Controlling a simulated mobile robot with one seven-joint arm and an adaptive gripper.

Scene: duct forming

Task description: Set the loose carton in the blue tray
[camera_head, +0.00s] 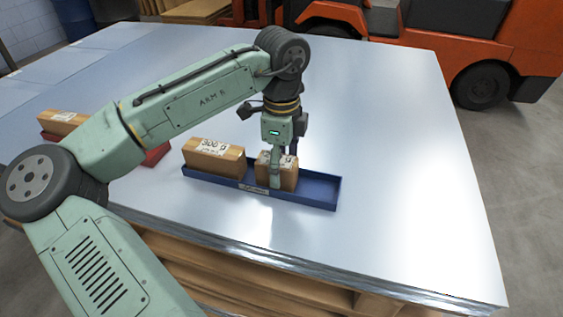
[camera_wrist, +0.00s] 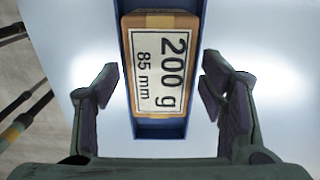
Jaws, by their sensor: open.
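The blue tray (camera_head: 320,190) lies on the metal sheet top. A brown carton (camera_head: 289,176) stands in its middle part; in the wrist view its label (camera_wrist: 160,65) reads 200 g, 85 mm. It sits between the tray's blue walls (camera_wrist: 160,131). A longer carton (camera_head: 214,160) marked 300 g fills the tray's left part. My gripper (camera_head: 275,172) is at the 200 g carton. In the wrist view its fingers (camera_wrist: 157,93) are spread, one on each side, with gaps to the carton. My gripper hides part of the carton in the head view.
A red tray (camera_head: 157,155) lies to the left, partly behind my arm, with another carton (camera_head: 62,122) at its left end. The blue tray's right end is empty. The sheet top (camera_head: 400,160) is clear to the right. An orange forklift (camera_head: 440,50) stands behind.

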